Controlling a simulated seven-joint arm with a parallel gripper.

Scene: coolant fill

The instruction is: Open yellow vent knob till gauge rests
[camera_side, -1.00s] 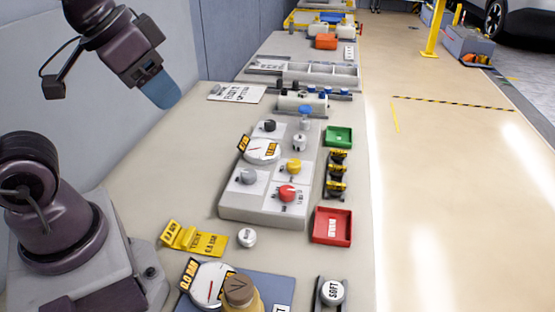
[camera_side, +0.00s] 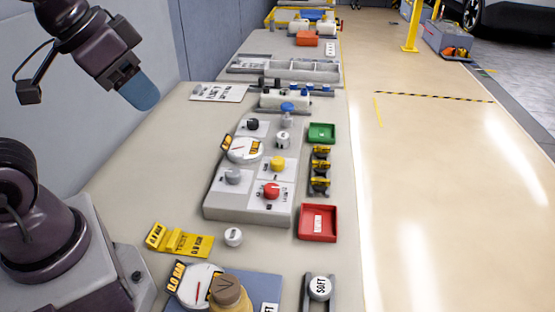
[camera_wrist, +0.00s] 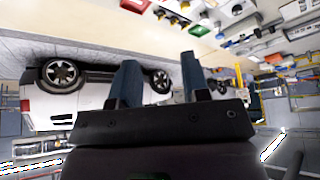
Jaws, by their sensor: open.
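The yellow vent knob (camera_side: 277,163) sits on the grey panel block (camera_side: 215,207), in the upper right of its four knobs. A red knob (camera_side: 271,190), a grey knob (camera_side: 232,177) and a black knob (camera_side: 252,125) are on the same block. A round white gauge (camera_side: 243,150) with a yellow label stands at the block's left edge; its reading is too small to tell. My gripper (camera_side: 143,95) is high at the left, well away from the yellow knob. In the wrist view its two blue fingers (camera_wrist: 160,75) are apart with nothing between them.
A red tray (camera_side: 333,223) and a green tray (camera_side: 334,133) lie right of the block, with several yellow-black pieces between them. The bench left of the block is clear.

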